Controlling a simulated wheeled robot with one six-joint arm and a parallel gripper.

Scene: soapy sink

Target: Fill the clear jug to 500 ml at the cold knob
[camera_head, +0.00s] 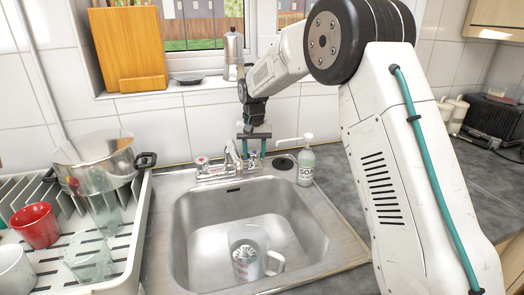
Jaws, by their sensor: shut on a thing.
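The clear jug (236,240) stands in the sink basin below the tap, its handle to the right. Red markings show low on its front; its water level is too small to read. The chrome tap (232,156) rises at the back of the sink, with a red-marked knob (202,161) on its left. My gripper (252,156) reaches down at the right side of the tap, shut around the right-hand, cold knob. The fingers mostly hide this knob, and its turn cannot be seen.
A soap bottle (306,166) stands right of the tap, close to my gripper. A drying rack (140,240) on the left holds a steel pot (105,158), a red cup (36,225) and glasses. A moka pot (233,55) stands on the sill behind. The right counter (345,185) has free room.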

